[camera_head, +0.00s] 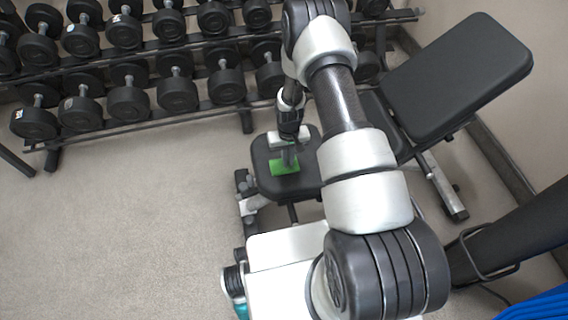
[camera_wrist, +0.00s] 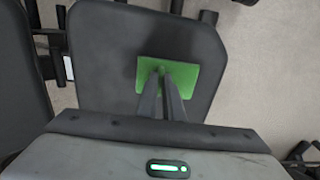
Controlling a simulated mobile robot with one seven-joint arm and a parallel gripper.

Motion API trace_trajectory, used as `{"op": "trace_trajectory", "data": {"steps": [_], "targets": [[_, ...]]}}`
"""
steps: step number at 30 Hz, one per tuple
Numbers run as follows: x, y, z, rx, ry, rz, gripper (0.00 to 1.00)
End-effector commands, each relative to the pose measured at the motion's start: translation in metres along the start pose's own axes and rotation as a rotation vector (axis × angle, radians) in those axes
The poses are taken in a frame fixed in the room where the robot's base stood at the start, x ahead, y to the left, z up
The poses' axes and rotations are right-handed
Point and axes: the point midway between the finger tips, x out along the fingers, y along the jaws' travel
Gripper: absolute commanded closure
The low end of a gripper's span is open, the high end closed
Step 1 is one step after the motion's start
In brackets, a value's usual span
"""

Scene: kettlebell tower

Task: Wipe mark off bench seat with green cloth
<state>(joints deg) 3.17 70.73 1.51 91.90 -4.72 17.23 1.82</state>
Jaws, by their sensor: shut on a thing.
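The green cloth (camera_head: 285,164) lies flat on the black bench seat (camera_head: 264,184) in the head view. In the wrist view the cloth (camera_wrist: 205,76) shows as a green rectangle on the seat (camera_wrist: 100,60). My gripper (camera_wrist: 162,74) points down at the cloth's middle, its fingers close together and shut on the cloth. The gripper (camera_head: 287,160) also shows in the head view, at the cloth on the seat. No mark shows on the visible part of the seat; the area under the cloth is hidden.
The bench's raised black backrest (camera_head: 455,78) stands to the right of the seat. A rack with several dumbbells (camera_head: 128,100) runs along the back. Open grey floor (camera_head: 120,230) lies to the left of the bench.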

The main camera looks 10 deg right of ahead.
Motion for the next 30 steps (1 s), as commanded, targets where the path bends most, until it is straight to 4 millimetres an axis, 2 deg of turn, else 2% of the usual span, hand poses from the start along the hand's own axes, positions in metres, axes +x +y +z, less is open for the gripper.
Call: {"op": "trace_trajectory", "data": {"steps": [3,7,17,25,30], "targets": [[0.001,0.000,0.013,0.000,-0.007,0.000,1.00],[0.002,0.000,0.017,0.000,-0.008,0.000,1.00],[0.002,0.000,0.019,0.000,-0.010,0.000,1.00],[-0.016,0.000,0.017,0.000,-0.007,0.000,1.00],[-0.018,0.000,0.016,0.000,-0.005,0.000,1.00]]}}
